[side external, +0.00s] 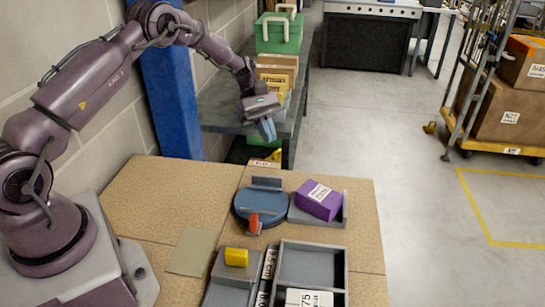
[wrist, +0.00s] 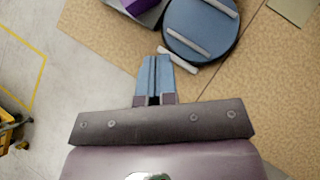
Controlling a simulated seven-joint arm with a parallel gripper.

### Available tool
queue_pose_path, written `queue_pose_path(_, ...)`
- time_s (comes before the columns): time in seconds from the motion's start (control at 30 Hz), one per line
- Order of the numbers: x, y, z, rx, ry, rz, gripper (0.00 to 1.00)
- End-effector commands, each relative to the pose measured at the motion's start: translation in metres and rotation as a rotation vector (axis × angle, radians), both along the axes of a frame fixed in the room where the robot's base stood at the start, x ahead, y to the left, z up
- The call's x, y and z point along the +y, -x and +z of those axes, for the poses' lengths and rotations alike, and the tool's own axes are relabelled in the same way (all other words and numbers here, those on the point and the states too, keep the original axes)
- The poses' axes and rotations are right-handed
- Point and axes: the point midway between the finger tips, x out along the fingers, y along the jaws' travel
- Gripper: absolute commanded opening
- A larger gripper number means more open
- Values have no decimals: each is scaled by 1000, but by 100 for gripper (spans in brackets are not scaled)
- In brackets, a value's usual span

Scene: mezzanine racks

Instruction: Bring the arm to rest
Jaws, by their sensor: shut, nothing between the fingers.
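My gripper (side external: 267,130) is held in the air beyond the far edge of the tan table, well above it, in the side external view. Its blue fingers are together with nothing between them. The wrist view shows the same closed fingers (wrist: 155,62) pointing down past the table edge. My arm reaches up and across from its base at the left.
The tan table (side external: 160,190) bears a round blue turntable (side external: 246,213), a purple box (side external: 319,200) in a grey tray, a yellow block (side external: 236,257) and grey trays (side external: 300,262). A blue post (side external: 172,85) and a shelf with a green toolbox (side external: 278,37) stand behind.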

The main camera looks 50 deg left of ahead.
Motion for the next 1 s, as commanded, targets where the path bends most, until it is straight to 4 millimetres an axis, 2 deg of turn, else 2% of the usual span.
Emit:
queue_pose_path(0.07, 4, 1, -5, -37, -24, -37, 0)
queue_pose_path(0.13, 4, 17, -20, -41, -50, -97, 0)
queue_pose_path(0.17, 5, 22, -21, -51, -66, -124, 0)
queue_pose_path(0.27, 3, 39, -6, -108, -132, -234, 0)
queue_pose_path(0.37, -2, 54, 16, -168, -195, -343, 0)
queue_pose_path(0.57, -20, 90, 73, -315, -335, -587, 0)
queue_pose_path(0.8, -46, 149, 140, -513, -517, -890, 0)
queue_pose_path(1.0, -66, 202, 177, -675, -670, -1095, 0)
